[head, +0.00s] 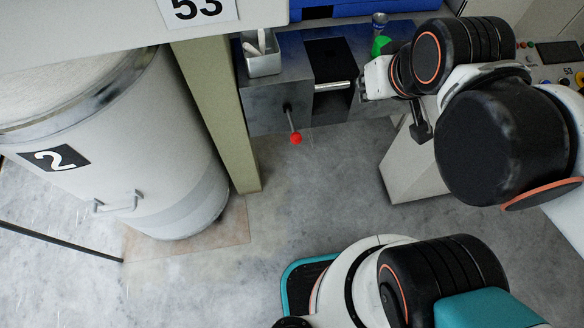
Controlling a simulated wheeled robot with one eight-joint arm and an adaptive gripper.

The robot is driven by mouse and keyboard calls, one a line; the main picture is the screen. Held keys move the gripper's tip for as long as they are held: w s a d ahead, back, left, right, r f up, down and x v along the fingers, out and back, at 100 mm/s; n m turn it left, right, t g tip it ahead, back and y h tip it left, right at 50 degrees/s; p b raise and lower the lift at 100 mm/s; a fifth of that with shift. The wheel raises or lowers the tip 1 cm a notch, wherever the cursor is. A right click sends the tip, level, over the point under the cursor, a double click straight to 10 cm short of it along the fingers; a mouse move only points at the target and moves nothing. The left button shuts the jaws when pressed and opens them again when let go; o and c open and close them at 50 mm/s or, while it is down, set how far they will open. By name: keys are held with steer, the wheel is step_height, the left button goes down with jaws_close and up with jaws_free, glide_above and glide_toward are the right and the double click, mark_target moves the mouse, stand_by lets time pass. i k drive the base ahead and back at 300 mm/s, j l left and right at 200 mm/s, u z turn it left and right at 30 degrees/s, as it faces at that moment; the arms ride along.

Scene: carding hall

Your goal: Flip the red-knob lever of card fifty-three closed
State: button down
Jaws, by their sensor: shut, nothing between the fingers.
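The red-knob lever (296,137) is on the front of a grey metal box under the 53 sign (198,8). Its thin rod hangs down from a small dark pivot, and the red ball is at the lower end. My gripper (363,90) is to the right of the lever and a little higher in the picture, apart from it. It is shut and empty, near the right end of a silver bar handle (332,86). Its fingertips are small and partly hard to make out against the dark box.
A green object (380,46) and a can (379,20) stand behind my gripper. A beige post (218,110) and a white drum marked 2 (150,150) are at left. A control panel (556,72) is at right. Floor below the lever is clear.

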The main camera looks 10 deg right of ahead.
mark_target(296, 137)
steer(key=k+j, duration=0.75)
steer(key=j, duration=0.15)
steer(key=k+j, duration=0.8)
steer(key=j, duration=0.15)
